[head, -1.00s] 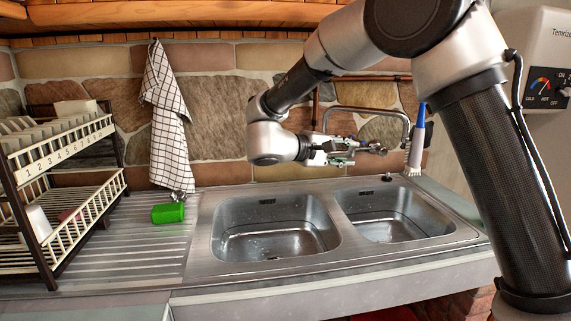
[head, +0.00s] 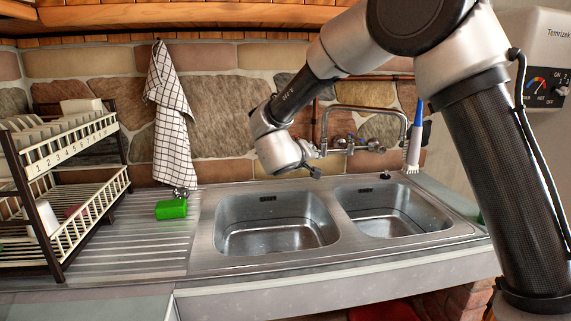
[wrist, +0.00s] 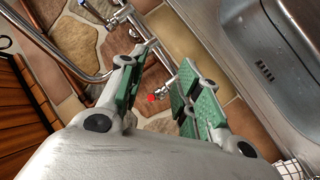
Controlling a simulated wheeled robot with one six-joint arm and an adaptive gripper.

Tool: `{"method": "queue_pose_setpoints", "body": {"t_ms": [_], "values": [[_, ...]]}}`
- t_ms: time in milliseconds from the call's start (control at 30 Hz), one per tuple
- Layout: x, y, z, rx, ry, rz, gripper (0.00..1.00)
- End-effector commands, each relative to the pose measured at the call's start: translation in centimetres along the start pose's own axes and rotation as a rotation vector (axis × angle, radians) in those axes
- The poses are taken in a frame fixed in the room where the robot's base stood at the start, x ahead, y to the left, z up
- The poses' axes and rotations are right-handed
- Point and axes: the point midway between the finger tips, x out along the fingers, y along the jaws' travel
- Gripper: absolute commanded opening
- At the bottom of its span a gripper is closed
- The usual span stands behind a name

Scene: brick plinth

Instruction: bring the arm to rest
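My gripper (wrist: 164,84) shows in the wrist view with its two green-padded fingers apart and nothing between them. In the head view my gripper (head: 314,171) is small and partly hidden by my wrist, in front of the wall tap and above the back of the left sink basin (head: 275,240). My arm is raised and bent, reaching across from the right side of the picture.
The metal tap (head: 350,143) is close behind my gripper. A blue-and-white brush (head: 414,140) stands right of it. A green block (head: 171,209) lies on the drainboard near a dish rack (head: 95,215). A checked towel (head: 172,125) hangs on the stone wall. Both basins look empty.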

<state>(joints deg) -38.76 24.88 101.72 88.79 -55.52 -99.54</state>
Motion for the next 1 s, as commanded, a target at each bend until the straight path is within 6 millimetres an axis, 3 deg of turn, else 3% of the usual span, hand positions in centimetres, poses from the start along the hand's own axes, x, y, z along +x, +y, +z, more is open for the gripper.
{"method": "queue_pose_setpoints", "body": {"t_ms": [100, 167, 267, 333, 433, 533, 700, 800, 900, 1000], "values": [[-1.0, -3.4, -1.8, 0.154, 0.119, -0.264, 0.34], [-2.3, -4.6, -2.1, 0.236, 0.141, -0.438, 0.34], [-5.7, -4.9, -0.8, 0.330, 0.080, -0.721, 0.34], [-8.5, -3.8, 1.8, 0.358, -0.029, -0.881, 0.34], [-12.6, 0.1, 7.6, 0.355, -0.254, -1.016, 0.34], [-15.8, 5.0, 13.8, 0.328, -0.471, -1.029, 0.34], [-20.2, 14.4, 23.8, 0.280, -0.746, -0.896, 0.34], [-22.5, 20.1, 28.9, 0.252, -0.819, -0.778, 0.34], [-23.9, 23.8, 31.6, 0.265, -0.791, -0.687, 0.34], [-24.9, 25.8, 32.4, 0.332, -0.744, -0.630, 0.34]]}}
